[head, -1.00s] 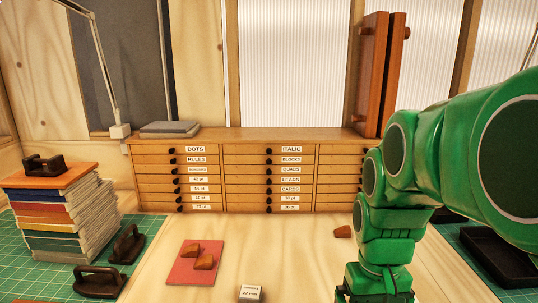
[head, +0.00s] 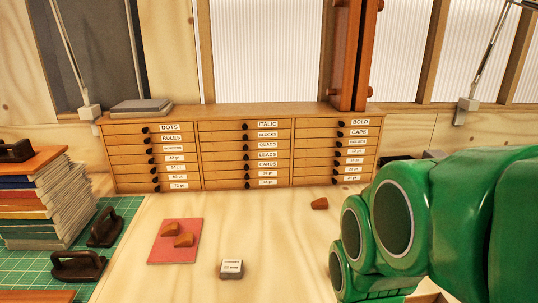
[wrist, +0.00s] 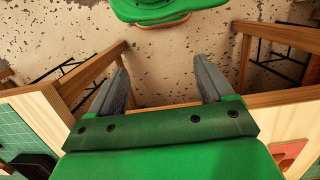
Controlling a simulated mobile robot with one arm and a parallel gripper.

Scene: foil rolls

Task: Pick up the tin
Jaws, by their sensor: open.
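I cannot make out a thing that is surely the tin. A small grey box with a white printed label on top (head: 231,268) stands on the wooden bench near the bottom of the head view and may be it. My gripper (wrist: 161,78) is open in the wrist view, its two grey fingers wide apart with nothing held between them. Speckled floor and wooden edges show beyond the fingers. In the head view only my green arm shows, low on the right; the gripper is out of sight there.
A pink mat (head: 162,252) with brown wedges lies left of the box. Dark-handled tools (head: 78,267) and a stack of books or pads (head: 35,210) are at left. The bench around the box is clear.

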